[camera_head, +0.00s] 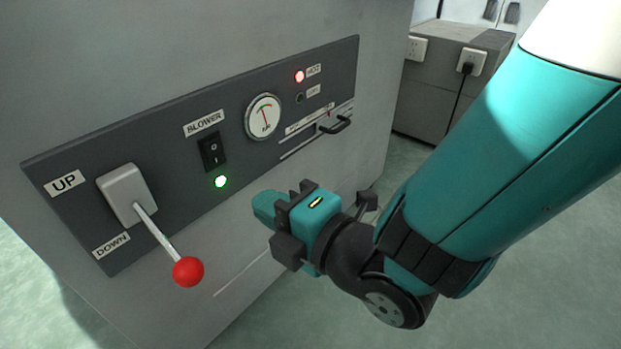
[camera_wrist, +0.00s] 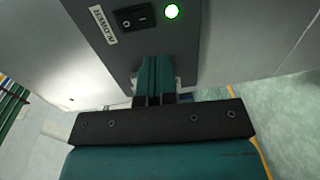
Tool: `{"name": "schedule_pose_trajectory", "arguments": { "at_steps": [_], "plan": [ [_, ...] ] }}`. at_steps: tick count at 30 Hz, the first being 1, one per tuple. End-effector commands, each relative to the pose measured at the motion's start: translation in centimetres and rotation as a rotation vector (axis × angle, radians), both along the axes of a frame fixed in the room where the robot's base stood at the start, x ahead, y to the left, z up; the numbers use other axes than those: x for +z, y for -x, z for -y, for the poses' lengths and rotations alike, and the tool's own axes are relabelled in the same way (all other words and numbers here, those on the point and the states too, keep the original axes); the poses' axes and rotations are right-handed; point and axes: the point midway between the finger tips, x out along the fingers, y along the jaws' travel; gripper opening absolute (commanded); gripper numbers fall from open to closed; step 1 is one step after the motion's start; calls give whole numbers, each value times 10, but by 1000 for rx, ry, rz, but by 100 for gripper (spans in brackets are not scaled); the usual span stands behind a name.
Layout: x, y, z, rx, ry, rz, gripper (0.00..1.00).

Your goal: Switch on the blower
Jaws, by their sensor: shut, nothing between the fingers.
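The blower switch (camera_head: 212,151) is a black rocker under the BLOWER label (camera_head: 204,123) on the dark control panel. A green lamp (camera_head: 220,181) glows just below it. In the wrist view the switch (camera_wrist: 133,17) is at the top, with the lit green lamp (camera_wrist: 172,11) to its right. My gripper (camera_head: 262,205) is shut and empty, in front of the panel, below and right of the switch and apart from it. In the wrist view the closed fingers (camera_wrist: 154,72) point up toward the panel, below the switch and lamp.
A lever with a red knob (camera_head: 188,271) juts out at the panel's left, between UP and DOWN labels. A round gauge (camera_head: 263,116), a lit red lamp (camera_head: 299,76) and a slider handle (camera_head: 336,125) are to the right. Wall sockets (camera_head: 471,62) are behind.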

Motion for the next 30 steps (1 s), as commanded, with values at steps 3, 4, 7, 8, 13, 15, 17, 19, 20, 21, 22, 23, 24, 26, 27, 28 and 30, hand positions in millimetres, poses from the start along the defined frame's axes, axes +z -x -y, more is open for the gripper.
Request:
{"name": "schedule_pose_trajectory", "arguments": {
  "at_steps": [3,4,7,8,13,15,17,19,20,21,22,23,24,26,27,28,30],
  "plan": [
    [7,-4,4,-12,5,-3,0],
    [7,-4,5,-12,6,-4,0],
    [6,-1,9,-11,6,-4,0],
    [6,0,10,-10,6,-4,0],
    [5,7,18,-9,4,-3,0],
    [4,9,21,-8,4,-3,0],
    [1,13,27,-8,6,-4,0],
    [-1,17,32,-7,4,-3,0],
    [-2,18,34,-7,4,-3,0],
    [-2,20,36,-7,2,-2,0],
    [-3,21,37,-7,2,-2,0],
    [-3,21,38,-7,1,-1,0],
    [-4,22,39,-7,0,0,0],
    [-5,22,40,-7,0,0,0],
    [-5,23,40,-7,0,0,0],
    [-5,23,40,-7,-1,0,0],
    [-6,23,40,-7,-1,0,0]
  ]
}}
